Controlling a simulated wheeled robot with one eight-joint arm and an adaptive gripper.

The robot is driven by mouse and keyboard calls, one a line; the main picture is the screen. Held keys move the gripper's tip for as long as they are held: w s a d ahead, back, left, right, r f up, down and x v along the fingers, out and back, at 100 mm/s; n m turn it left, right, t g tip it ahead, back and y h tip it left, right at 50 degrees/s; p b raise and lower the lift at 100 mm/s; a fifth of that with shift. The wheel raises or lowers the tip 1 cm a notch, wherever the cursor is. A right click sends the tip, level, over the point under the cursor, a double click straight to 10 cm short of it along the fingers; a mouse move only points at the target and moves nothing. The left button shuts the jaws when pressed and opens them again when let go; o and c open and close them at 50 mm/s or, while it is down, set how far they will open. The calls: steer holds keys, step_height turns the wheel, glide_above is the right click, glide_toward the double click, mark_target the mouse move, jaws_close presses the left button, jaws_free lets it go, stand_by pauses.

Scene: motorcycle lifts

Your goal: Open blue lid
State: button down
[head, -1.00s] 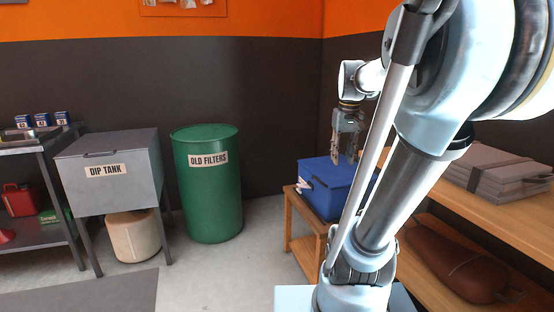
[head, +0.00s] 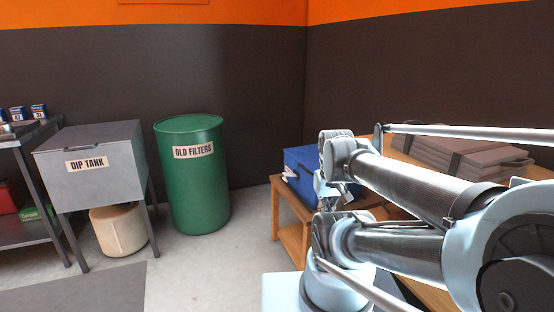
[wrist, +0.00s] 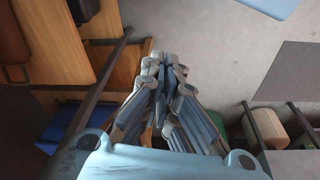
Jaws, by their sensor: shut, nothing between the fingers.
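The blue box (head: 305,182) stands on the wooden bench at the right of the drum in the head view, partly hidden behind my arm. Its blue lid (head: 302,154) looks down on the box, though its right side is hidden. A blue surface, likely the same box, shows at the lower left of the wrist view (wrist: 62,122). My gripper (wrist: 165,62) is shut and empty, with its fingers together. It is apart from the box and lid; in the head view my folded arm makes the fingers hard to pick out.
A green drum (head: 195,185) labelled OLD FILTERS stands left of the wooden bench (head: 291,240). A grey dip tank (head: 95,175) stands further left. Grey cases (head: 445,152) lie on the bench at the right. The floor in front of the drum is clear.

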steer(key=w+r+n+h, duration=0.1)
steer(key=w+r+n, duration=0.1)
steer(key=w+n, duration=0.35)
steer(key=w+a+r+n+h, duration=0.1)
steer(key=w+r+n, duration=0.1)
steer(key=w, duration=0.6)
steer(key=w+r+n+h, duration=0.1)
steer(key=w+r+n, duration=0.2)
steer(key=w, duration=0.3)
steer(key=w+a+f+n+h, duration=0.1)
steer(key=w+a+f+n, duration=0.25)
steer(key=w, duration=0.35)
steer(key=w+a+f+n+h, duration=0.2)
steer(key=w+a+n, duration=0.2)
steer(key=w, duration=0.2)
steer(key=w+a+f+n+h, duration=0.1)
steer(key=w+a+f+n, duration=0.25)
steer(key=w, duration=0.35)
steer(key=w+d+f, duration=0.2)
steer(key=d+f, duration=0.2)
steer(key=d, duration=0.3)
steer(key=shift+w+d, duration=0.35)
steer(key=shift+w, duration=0.05)
